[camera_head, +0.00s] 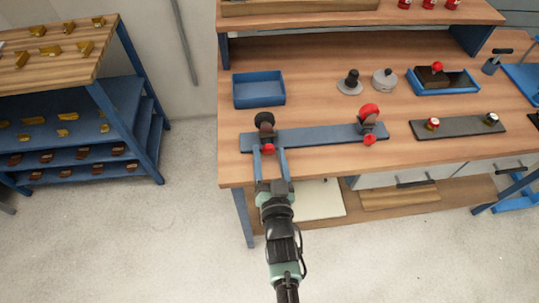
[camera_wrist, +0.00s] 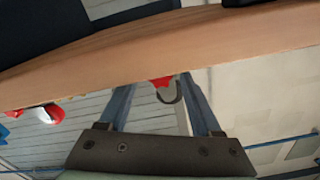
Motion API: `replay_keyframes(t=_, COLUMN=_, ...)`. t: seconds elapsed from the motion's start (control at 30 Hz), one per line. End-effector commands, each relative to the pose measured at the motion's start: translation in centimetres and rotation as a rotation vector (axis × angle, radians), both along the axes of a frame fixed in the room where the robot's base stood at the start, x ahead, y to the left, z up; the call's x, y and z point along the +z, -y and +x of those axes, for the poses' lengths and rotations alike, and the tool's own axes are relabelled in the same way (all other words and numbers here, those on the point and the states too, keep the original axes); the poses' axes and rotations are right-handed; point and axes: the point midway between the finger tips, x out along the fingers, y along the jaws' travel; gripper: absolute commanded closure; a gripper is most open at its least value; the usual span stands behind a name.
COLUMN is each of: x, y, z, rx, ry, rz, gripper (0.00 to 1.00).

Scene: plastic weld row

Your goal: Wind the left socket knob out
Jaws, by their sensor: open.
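A blue-grey bar (camera_head: 320,136) lies along the front of the workbench and carries two sockets. The left socket (camera_head: 265,123) has a dark round top, and its small red knob (camera_head: 268,149) faces the bench's front edge. My gripper (camera_head: 269,155) is open, with one blue finger on each side of this knob. The wrist view shows the red knob (camera_wrist: 160,82) between the fingertips, with a dark curved piece (camera_wrist: 170,96) beside it. I cannot tell whether the fingers touch the knob. The right socket (camera_head: 369,115) has a red round top and a red knob (camera_head: 369,139).
A blue tray (camera_head: 259,103) stands behind the bar's left end. Two grey round fixtures (camera_head: 349,86) and a blue box (camera_head: 445,88) stand farther right. A dark plate (camera_head: 460,128) with two knobs lies right of the bar. The floor before the bench is clear.

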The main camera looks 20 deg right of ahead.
Motion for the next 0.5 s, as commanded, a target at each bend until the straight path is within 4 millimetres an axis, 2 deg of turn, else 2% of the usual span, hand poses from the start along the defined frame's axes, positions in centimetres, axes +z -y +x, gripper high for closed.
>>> replay_keyframes(t=0.23, x=-0.01, y=0.01, z=0.08, rx=0.000, ry=0.000, rz=0.000, gripper=0.34)
replay_keyframes(t=0.27, x=-0.01, y=0.01, z=0.07, rx=0.000, ry=0.000, rz=0.000, gripper=0.38)
replay_keyframes(t=0.5, x=0.00, y=0.01, z=0.06, rx=0.000, ry=0.000, rz=0.001, gripper=0.81)
